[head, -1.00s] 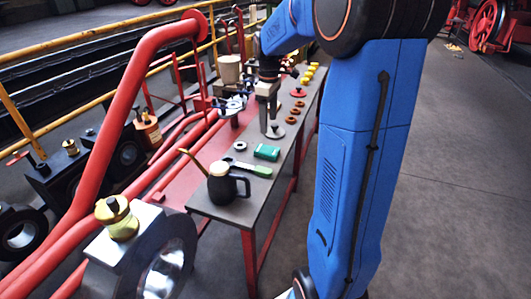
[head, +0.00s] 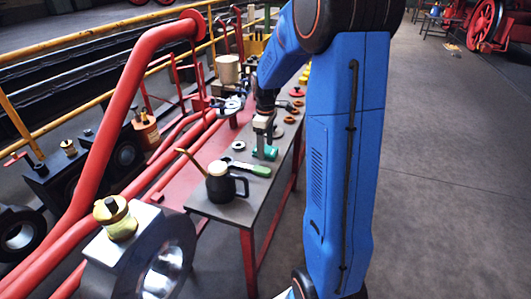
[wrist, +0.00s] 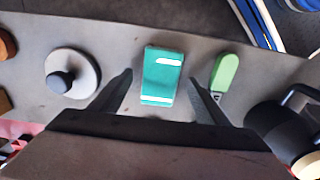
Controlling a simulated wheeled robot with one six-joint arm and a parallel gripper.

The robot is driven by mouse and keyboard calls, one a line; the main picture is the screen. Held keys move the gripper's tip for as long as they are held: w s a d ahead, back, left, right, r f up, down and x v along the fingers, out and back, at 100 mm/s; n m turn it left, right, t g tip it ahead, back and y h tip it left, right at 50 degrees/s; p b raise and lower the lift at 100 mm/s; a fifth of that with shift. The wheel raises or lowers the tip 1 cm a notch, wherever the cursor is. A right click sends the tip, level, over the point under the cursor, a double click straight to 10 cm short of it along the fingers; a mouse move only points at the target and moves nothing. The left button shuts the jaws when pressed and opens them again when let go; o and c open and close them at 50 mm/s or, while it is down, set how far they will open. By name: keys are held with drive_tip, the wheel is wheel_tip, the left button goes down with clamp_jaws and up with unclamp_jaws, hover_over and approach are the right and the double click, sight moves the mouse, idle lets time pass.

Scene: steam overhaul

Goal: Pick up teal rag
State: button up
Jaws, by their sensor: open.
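The teal rag (wrist: 161,81) is a small folded teal block with white marks, lying flat on the grey bench top. In the wrist view it sits between my two open fingers, with bare bench showing on both sides of it. In the head view the rag (head: 265,154) is partly hidden behind my gripper (head: 264,143), which is over it. My gripper (wrist: 163,95) is open and holds nothing. I cannot tell its exact height above the rag.
A green-handled tool (wrist: 225,73) lies close to the rag, with a black oil can (head: 221,184) beyond it. Several rings lie further along the bench (head: 215,208).

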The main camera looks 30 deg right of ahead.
drive_tip(key=shift+f, duration=0.4)
drive_tip(key=shift+c, duration=0.4)
drive_tip(key=c, duration=1.1)
drive_tip(key=shift+o, duration=0.2)
drive_tip(key=shift+r, duration=0.2)
wheel_tip(320, 180, up, 10)
drive_tip(key=shift+f, duration=0.15)
